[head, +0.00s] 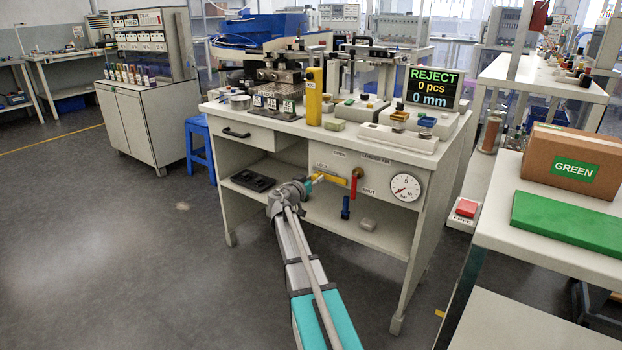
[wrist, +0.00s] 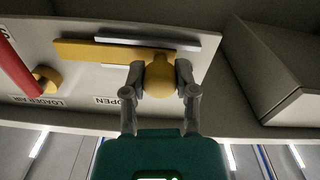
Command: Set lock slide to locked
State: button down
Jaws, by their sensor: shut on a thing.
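The lock slide is a flat yellow bar (head: 335,180) on the front panel of the workbench. In the wrist view, which is upside down, the yellow bar (wrist: 85,50) runs between pale rails, and its end on the lever side sticks out past them. My gripper (wrist: 160,80) is shut on the round yellow knob (wrist: 160,93) at the bar's other end. In the head view my gripper (head: 315,179) reaches the panel from the front and partly hides the knob. Small text by the slide in the head view is hard to read.
A red lever (head: 354,184) with a yellow hub (wrist: 45,79) is beside the bar's free end. A round gauge (head: 405,187) is further right. A grey drawer (head: 245,133) is to the left. The shelf (head: 375,237) lies below, with a black tray (head: 253,180) at its left.

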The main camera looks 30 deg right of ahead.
jog(key=shift+s+d, duration=0.25)
jog(key=shift+s, duration=0.3)
jog(key=shift+s+d, duration=0.2)
jog(key=shift+s, duration=0.3)
jog(key=shift+c, duration=1.8)
grip_release()
jog(key=shift+a, duration=0.1)
jog(key=v, duration=1.2)
